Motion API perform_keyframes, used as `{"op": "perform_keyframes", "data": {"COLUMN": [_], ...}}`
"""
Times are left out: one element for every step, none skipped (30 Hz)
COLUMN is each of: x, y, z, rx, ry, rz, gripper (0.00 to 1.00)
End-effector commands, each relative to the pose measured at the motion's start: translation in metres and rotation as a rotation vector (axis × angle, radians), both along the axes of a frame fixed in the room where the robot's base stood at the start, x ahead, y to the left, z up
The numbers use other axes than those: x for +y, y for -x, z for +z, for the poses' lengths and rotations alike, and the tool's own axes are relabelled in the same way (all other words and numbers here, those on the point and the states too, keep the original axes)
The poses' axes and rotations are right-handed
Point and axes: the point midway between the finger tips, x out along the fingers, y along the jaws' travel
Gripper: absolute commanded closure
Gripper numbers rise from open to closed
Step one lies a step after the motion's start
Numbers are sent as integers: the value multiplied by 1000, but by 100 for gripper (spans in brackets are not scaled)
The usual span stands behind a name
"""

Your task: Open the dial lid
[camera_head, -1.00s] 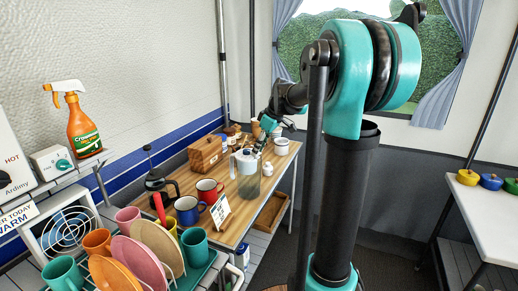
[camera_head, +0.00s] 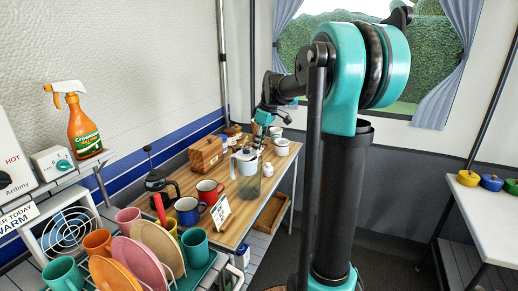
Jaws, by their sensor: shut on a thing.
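A jug with a grey see-through body (camera_head: 249,185) stands on the wooden counter, in front of a wooden box. Its pale dial lid (camera_head: 245,158) is on top and looks level. My gripper (camera_head: 258,143) reaches down from the upper right to the lid's right side. It is shut on the lid's edge, though the fingertips are small and partly merge with the lid. I cannot tell whether the lid is turned or lifted at all.
A wooden box (camera_head: 206,153), a French press (camera_head: 158,186), a red mug (camera_head: 209,191) and a blue mug (camera_head: 189,211) stand left of the jug. A small sign (camera_head: 221,212) stands in front.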

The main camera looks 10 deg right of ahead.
Motion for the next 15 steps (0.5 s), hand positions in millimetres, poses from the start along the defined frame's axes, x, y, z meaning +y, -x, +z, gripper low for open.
{"op": "perform_keyframes", "data": {"x": [4, 5, 7, 8, 9, 12, 13, 14, 17, 19, 20, 23, 24, 25, 28], "y": [-3, -4, -6, -7, -9, -11, -12, -14, -16, -17, -19, -21, -23, -24, -26], "z": [4, 6, 9, 12, 14, 17, 19, 21, 24, 26, 28, 30, 32, 33, 35], "rx": [23, 39, 62, 79, 97, 122, 141, 159, 183, 201, 219, 242, 259, 276, 296], "ry": [24, 42, 65, 83, 104, 129, 149, 167, 193, 212, 231, 256, 274, 290, 313], "rz": [4, 5, 5, 5, 4, 5, 4, 3, 5, 3, 4, 4, 3, 3, 3], "gripper": [100, 100, 100, 100, 100, 100, 100, 100, 100, 100, 100, 100, 100, 100, 100]}}
